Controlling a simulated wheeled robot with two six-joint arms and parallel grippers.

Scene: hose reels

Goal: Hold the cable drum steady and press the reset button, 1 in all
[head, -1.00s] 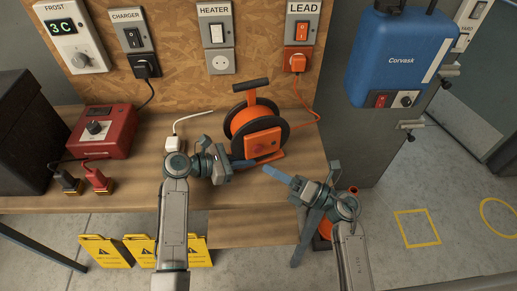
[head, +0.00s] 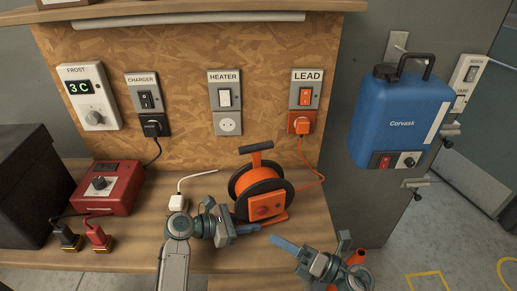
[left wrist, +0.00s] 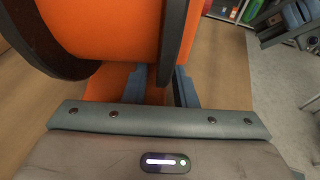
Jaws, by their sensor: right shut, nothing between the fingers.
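The cable drum (head: 262,184) is an orange reel with black flanges and a black top handle, standing upright on the bench. Its orange front box (head: 268,204) carries a round red reset button (head: 261,211). My left gripper (head: 250,229) is low at the drum's front. In the left wrist view the left gripper (left wrist: 162,88) has a finger on each side of an orange part of the drum's frame and looks shut on it. My right gripper (head: 278,241) is shut and empty, in front of the drum and to its lower right, apart from the button.
An orange plug in the LEAD socket (head: 302,122) feeds the drum's cable. A red box (head: 108,187) and a white plug (head: 178,202) stand left on the bench (head: 315,215). A blue Corvask unit (head: 401,118) hangs at right. The board has HEATER (head: 226,97) and CHARGER switches.

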